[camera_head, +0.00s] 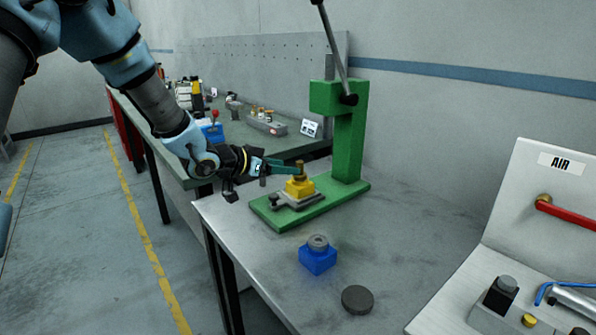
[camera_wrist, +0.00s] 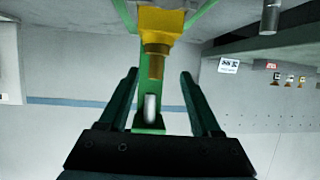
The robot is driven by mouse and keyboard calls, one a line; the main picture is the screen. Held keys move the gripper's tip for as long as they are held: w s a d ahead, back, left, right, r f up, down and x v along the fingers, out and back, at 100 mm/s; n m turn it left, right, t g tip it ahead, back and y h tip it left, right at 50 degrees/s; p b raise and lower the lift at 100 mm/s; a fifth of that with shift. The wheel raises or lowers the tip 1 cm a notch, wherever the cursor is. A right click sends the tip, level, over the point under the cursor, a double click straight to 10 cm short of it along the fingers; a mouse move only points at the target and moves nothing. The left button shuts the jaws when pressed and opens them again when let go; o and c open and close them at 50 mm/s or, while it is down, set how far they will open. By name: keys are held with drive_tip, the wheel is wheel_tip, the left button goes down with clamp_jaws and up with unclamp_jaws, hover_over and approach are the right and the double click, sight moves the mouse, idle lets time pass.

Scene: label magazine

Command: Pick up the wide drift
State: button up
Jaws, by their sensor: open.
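I cannot tell for sure which piece is the wide drift. A stepped brass-coloured pin (camera_head: 299,170) stands upright in a yellow block (camera_head: 300,187) on the green press base, and is the likeliest match. My gripper (camera_head: 288,166) reaches in from the left at the pin's height. In the wrist view, which looks upside down, the brass pin (camera_wrist: 156,50) and yellow block (camera_wrist: 162,20) show at the top centre. The open fingers of my gripper (camera_wrist: 159,72) lie either side of the pin's line, with visible gaps. Contact is not visible.
The green press (camera_head: 345,130) rises just behind the block, its lever (camera_head: 332,45) angled up. A blue block (camera_head: 317,261) with a grey ring and a dark disc (camera_head: 357,299) sit in front. An air panel (camera_head: 545,200) stands right. A cluttered bench (camera_head: 245,145) lies behind.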

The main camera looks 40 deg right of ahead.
sight(299, 164)
drive_tip(key=shift+s+p+x, duration=0.15)
drive_tip(key=shift+p+x, duration=0.35)
drive_tip(key=shift+x, duration=1.05)
drive_tip(key=shift+s+p+x, duration=0.1)
drive_tip(key=shift+p+x, duration=0.4)
drive_tip(key=shift+x, duration=1.05)
drive_tip(key=shift+f, duration=0.15)
drive_tip(key=shift+c, duration=0.2)
drive_tip(key=shift+a, duration=0.1)
drive_tip(key=c, duration=0.9)
drive_tip(key=shift+f, duration=0.15)
clamp_jaws()
drive_tip(key=shift+a, duration=0.1)
